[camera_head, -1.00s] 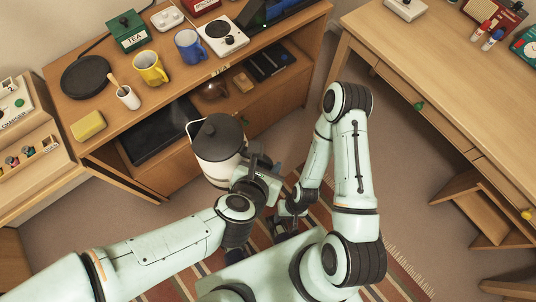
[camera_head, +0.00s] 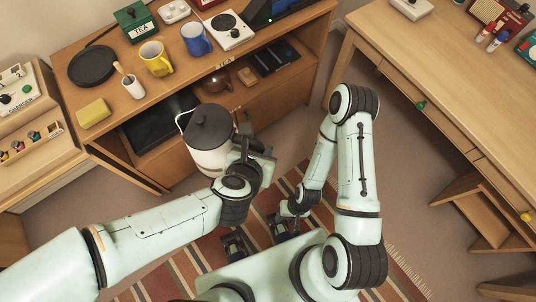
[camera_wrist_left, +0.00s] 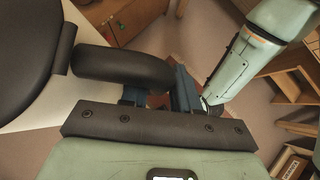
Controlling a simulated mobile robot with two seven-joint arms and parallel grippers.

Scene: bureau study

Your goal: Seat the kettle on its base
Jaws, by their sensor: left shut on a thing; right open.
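The kettle (camera_head: 205,155) is white with a dark grey lid and a pale spout loop on its left. It hangs upright or nearly so in front of the low cabinet. My left gripper (camera_head: 246,150) is shut on its dark handle, which shows between the blue fingers in the left wrist view (camera_wrist_left: 125,66). The kettle base appears to be the black round plate (camera_head: 92,66) on the cabinet top, up and left of the kettle and apart from it. My right gripper (camera_head: 283,226) is low over the rug, empty and open; its fingertips are hard to make out.
A glass pot (camera_head: 216,84) sits on the shelf below. A desk (camera_head: 440,90) stands right.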

